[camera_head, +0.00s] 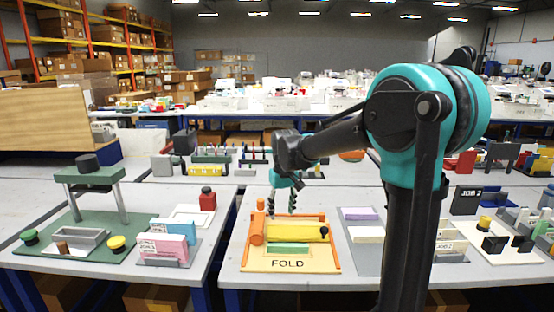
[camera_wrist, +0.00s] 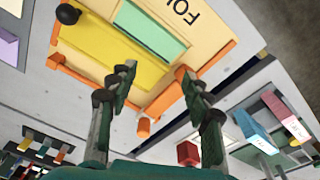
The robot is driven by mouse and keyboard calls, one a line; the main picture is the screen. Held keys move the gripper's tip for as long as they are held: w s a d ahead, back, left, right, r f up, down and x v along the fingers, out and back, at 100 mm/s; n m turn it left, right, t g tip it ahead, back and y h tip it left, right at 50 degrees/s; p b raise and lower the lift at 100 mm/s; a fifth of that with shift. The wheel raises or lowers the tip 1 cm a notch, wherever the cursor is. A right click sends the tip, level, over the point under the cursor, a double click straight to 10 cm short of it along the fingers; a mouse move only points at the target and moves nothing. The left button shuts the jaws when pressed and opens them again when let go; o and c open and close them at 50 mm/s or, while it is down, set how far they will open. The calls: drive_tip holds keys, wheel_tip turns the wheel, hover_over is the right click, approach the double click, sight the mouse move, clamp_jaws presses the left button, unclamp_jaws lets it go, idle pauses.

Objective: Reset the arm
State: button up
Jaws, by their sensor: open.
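My gripper (camera_head: 282,205) is open and empty, with its fingers pointing down above the back left part of an orange-edged board (camera_head: 256,264) marked FOLD. In the wrist view the two fingers (camera_wrist: 157,75) stand apart with nothing between them. The board carries a yellow bar (camera_head: 293,230) with a black knob (camera_head: 324,232), a green block (camera_head: 288,248) and an orange cylinder (camera_head: 257,226) at its left. The yellow bar (camera_wrist: 118,52) and green block (camera_wrist: 150,31) also show in the wrist view.
Racks of small parts stand behind.

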drive_tip(key=s+d+f+m+t, duration=0.1)
drive_tip(key=s+d+f+m, duration=0.1)
drive_tip(key=s+d+f, duration=0.5)
drive_tip(key=s+d+f+m+t, duration=0.2)
drive_tip(key=s+d+f, duration=0.5)
drive_tip(key=s, duration=0.8)
drive_tip(key=d, duration=0.3)
drive_tip(key=shift+s+d+m, duration=0.25)
drive_tip(key=shift+s+m, duration=0.15)
